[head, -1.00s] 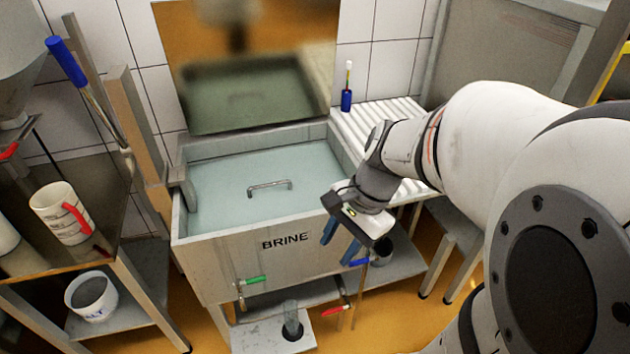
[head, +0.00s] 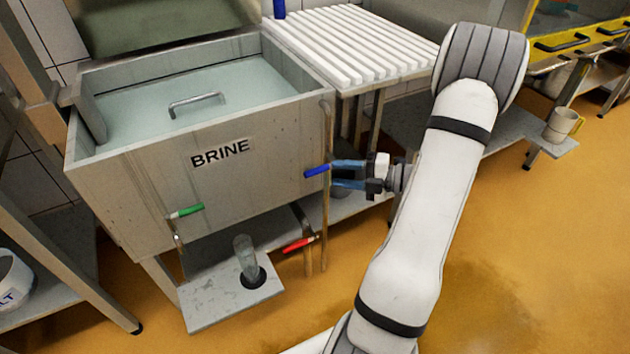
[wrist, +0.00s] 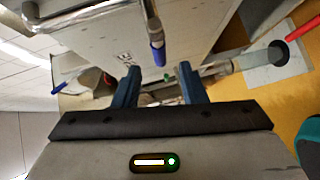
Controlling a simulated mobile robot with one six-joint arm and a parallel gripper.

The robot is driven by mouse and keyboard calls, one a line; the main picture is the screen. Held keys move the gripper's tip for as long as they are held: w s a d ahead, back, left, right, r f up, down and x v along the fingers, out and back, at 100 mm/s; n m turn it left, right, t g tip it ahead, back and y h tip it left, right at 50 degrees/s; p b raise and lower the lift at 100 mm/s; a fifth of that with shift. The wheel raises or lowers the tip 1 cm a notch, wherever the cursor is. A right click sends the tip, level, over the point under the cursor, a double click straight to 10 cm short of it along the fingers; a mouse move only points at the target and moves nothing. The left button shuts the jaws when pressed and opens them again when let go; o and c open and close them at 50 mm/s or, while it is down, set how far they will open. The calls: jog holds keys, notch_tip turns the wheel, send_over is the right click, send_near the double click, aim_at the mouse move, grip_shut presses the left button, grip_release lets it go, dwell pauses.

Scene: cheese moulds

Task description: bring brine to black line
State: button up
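The grey tank marked BRINE (head: 130,196) holds pale blue-green liquid (head: 210,100). A blue handle (head: 317,171) sits on a pipe at its right front corner. A green-handled tap (head: 187,211) is on the front, and a red handle (head: 298,244) is lower right. My gripper (head: 335,172) points left with its fingertips close to the blue handle. In the wrist view the blue handle (wrist: 157,52) lies just beyond and between the spread fingers (wrist: 158,75); contact is unclear.
A clear cylinder (head: 245,260) stands by a dark round spot on a low plate (head: 205,310). A white slatted rack (head: 350,45) is right of the tank. A cup (head: 562,124) stands on a low shelf at right. The orange floor in front is clear.

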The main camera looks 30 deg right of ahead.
aim_at(321, 172)
jog(key=b+x, duration=0.2)
jog(key=x, duration=0.5)
jog(key=shift+w+a, duration=0.15)
jog(key=shift+a, duration=0.1)
grip_shut()
jog(key=shift+d, duration=0.1)
